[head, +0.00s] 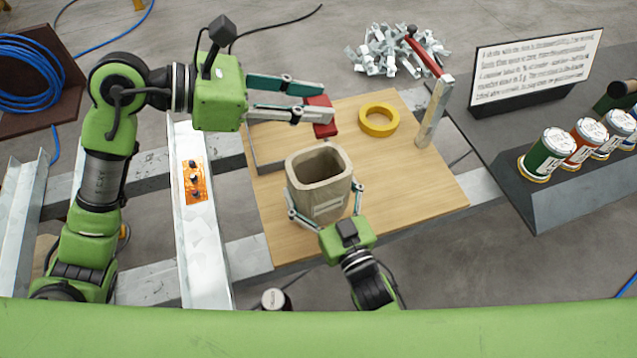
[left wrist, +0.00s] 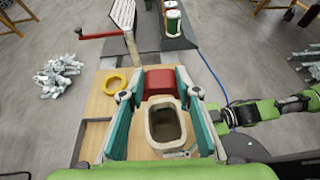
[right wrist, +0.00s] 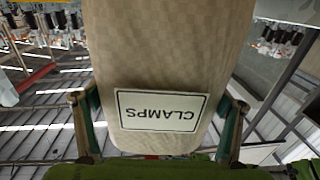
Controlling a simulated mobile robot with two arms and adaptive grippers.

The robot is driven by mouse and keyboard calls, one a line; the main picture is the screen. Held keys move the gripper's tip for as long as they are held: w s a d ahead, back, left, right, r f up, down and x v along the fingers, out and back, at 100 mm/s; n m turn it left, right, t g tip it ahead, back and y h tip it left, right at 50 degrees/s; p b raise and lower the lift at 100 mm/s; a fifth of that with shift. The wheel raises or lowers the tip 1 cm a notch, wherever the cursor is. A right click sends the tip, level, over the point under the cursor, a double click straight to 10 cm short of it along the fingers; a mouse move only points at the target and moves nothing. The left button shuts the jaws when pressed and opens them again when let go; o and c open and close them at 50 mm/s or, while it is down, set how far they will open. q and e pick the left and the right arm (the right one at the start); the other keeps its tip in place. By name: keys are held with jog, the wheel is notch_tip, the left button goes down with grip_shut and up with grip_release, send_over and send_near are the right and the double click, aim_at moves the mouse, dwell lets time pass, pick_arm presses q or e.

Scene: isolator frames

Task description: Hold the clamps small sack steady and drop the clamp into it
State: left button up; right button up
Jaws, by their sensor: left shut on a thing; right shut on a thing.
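The clamps small sack (head: 318,190) is a beige, open-topped sack standing upright on the wooden board. Its CLAMPS label shows upside down in the right wrist view (right wrist: 160,110). My right gripper (head: 325,208) is shut on the sack, one finger on each side. My left gripper (head: 316,102) is shut on a red block-like piece, seemingly the clamp (head: 320,117), above and behind the sack's mouth. In the left wrist view the red piece (left wrist: 160,80) sits between the fingertips, just beyond the sack's opening (left wrist: 165,125). The sack's inside looks empty, though its bottom is dark.
A grey bracket lies at the board's left. Metal pieces (head: 398,50) lie piled behind. Labelled canisters (head: 547,152) stand at the right.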

pick_arm(q)
notch_tip(320, 180, down, 11)
jog(key=shift+r, duration=0.15)
dwell(1.0)
jog(key=o, duration=1.4)
jog(key=v, duration=1.2)
